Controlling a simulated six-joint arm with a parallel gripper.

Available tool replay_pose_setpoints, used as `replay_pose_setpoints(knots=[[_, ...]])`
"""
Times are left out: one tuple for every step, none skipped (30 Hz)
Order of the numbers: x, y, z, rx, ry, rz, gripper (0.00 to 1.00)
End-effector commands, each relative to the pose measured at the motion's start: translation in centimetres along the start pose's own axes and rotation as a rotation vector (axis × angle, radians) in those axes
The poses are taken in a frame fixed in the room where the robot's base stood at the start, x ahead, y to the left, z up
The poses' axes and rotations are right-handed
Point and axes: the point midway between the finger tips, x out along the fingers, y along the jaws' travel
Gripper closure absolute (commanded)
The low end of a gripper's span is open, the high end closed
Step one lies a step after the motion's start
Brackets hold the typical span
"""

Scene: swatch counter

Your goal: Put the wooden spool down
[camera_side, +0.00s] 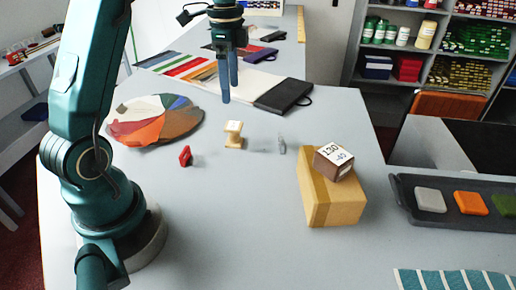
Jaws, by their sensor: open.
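The wooden spool (234,135) stands upright on the grey counter (245,215), near its middle. It is pale wood with wide ends and a narrower waist. My gripper (227,82) hangs above and behind the spool in the picture, with its blue fingers pointing down. The fingers are apart from the spool and hold nothing that I can see. One finger partly overlaps the other in this view, and the jaws are open.
A small red object (185,156) and a small grey piece (281,146) flank the spool. A cardboard box (330,200) bears a brown block (333,162). A colour fan (153,120) lies left, a dark notebook (283,95) behind. The counter's front middle is clear.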

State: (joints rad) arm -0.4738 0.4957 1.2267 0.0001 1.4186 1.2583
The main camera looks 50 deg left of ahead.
Motion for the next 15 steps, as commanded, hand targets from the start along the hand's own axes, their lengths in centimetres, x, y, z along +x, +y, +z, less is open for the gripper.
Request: replay_pose_setpoints(knots=[[-0.3,0.1,0.0,-0.002,0.001,-0.002,0.18],[-0.5,0.2,-0.1,-0.005,0.002,-0.005,0.18],[-0.8,0.5,-0.2,-0.013,0.004,-0.01,0.18],[-1.0,0.8,-0.4,-0.023,0.006,-0.017,0.18],[-1.3,1.2,-0.5,-0.037,0.01,-0.026,0.18],[-1.8,1.9,-0.8,-0.059,0.017,-0.041,0.18],[-2.2,2.5,-1.1,-0.08,0.024,-0.054,0.18],[-2.6,3.2,-1.3,-0.105,0.032,-0.068,0.18],[-3.1,4.3,-1.6,-0.142,0.047,-0.089,0.18],[-3.5,5.3,-1.8,-0.172,0.059,-0.104,0.18],[-3.8,6.2,-1.9,-0.203,0.073,-0.118,0.18],[-4.1,7.4,-2.1,-0.244,0.094,-0.138,0.18],[-4.3,8.4,-2.2,-0.275,0.111,-0.151,0.18],[-4.5,9.3,-2.2,-0.306,0.128,-0.163,0.18],[-4.6,10.5,-2.3,-0.348,0.153,-0.177,0.18]])
